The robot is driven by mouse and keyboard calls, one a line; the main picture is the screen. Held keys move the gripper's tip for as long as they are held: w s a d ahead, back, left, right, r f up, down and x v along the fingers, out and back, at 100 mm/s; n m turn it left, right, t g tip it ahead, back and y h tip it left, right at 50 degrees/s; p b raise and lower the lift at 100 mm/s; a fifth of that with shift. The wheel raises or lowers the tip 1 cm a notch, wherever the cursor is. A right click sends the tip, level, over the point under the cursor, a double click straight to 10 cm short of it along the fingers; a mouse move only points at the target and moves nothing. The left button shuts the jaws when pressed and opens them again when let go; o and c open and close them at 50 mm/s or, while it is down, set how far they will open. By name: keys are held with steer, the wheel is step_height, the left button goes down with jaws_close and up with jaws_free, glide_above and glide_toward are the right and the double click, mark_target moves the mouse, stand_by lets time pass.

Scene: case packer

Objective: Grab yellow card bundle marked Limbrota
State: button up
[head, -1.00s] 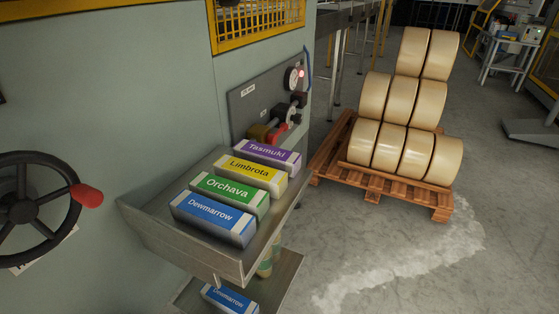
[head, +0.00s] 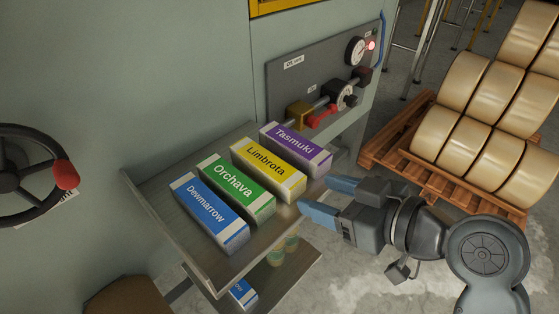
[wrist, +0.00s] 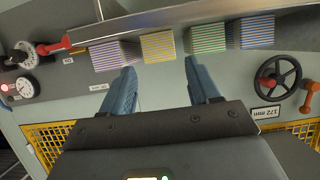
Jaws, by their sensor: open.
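The yellow bundle marked Limbrota (head: 268,168) lies on a metal tray (head: 150,190), between the green Orchava bundle (head: 237,188) and the purple Tasmuki bundle (head: 296,146). The blue Dewmarrow bundle (head: 209,212) lies at the near left of the row. My gripper (head: 322,199) is open and empty, just off the tray's right edge, with its blue fingers pointing toward the bundles. In the wrist view, the striped end of the yellow bundle (wrist: 158,46) shows ahead of and between my open fingers (wrist: 163,84), apart from them.
A panel with a gauge (head: 356,51) and a red lever (head: 322,116) stands behind the tray. A handwheel (head: 30,172) is at the left. A lower shelf (head: 290,270) holds another blue bundle. A wooden pallet (head: 400,165) with large rolls stands at the right.

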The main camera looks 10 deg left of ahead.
mark_target(299, 184)
steer(key=x, duration=0.3)
steer(key=p+x, duration=0.1)
steer(key=x, duration=0.3)
steer(key=shift+w+a+r, duration=0.15)
steer(key=shift+w+r, duration=0.05)
steer(key=shift+c, duration=0.3)
steer(key=c, duration=0.8)
